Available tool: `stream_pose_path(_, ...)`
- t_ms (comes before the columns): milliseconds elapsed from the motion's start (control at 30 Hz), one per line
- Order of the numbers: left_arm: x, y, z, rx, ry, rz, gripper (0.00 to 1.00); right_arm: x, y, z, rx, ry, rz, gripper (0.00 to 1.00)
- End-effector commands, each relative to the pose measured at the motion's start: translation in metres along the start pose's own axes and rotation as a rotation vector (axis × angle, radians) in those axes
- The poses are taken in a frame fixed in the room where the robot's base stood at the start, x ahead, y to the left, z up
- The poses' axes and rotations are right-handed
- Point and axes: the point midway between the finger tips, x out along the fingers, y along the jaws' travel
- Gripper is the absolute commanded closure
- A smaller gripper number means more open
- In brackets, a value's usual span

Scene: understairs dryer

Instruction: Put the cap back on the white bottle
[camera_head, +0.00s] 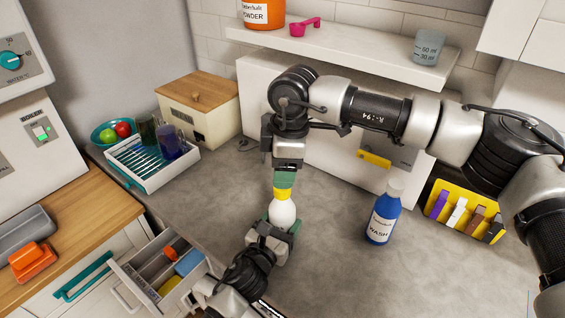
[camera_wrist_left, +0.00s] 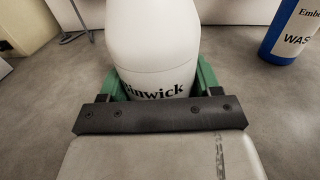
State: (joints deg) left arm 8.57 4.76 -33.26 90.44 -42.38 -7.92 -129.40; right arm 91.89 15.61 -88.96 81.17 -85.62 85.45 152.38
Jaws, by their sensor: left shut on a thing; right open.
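The white bottle (camera_head: 282,213) stands upright on the grey counter, and its lettered body shows close up in the left wrist view (camera_wrist_left: 158,50). My left gripper (camera_head: 284,232) is shut on its lower body, with green fingers on both sides (camera_wrist_left: 155,82). The yellow cap (camera_head: 282,194) shows at the bottle's top. I cannot tell how firmly it is seated. My right gripper (camera_head: 284,180) points down right above the cap, with its green fingers open. The fingers partly hide the cap's upper part. The bottle's top is outside the left wrist view.
A blue wash bottle (camera_head: 382,218) stands to the right, also in the left wrist view (camera_wrist_left: 291,32). A yellow rack (camera_head: 463,213) is farther right. A white dish rack (camera_head: 150,165) and wooden-lidded box (camera_head: 198,105) are at left. An open drawer (camera_head: 150,295) juts out at lower left.

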Motion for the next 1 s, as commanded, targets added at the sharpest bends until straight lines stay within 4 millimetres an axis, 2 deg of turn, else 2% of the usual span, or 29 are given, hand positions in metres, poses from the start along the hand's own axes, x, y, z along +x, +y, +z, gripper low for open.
stream_pose_path(167,0.0,0.0,-0.001,0.0,0.002,0.0,1.0,-0.003,0.0,-0.001,-0.271,-0.011,-0.001,0.42)
stream_pose_path(1000,0.0,0.0,-0.001,0.0,0.002,0.0,1.0,-0.023,0.001,-0.004,-2.242,-0.046,-0.107,0.42)
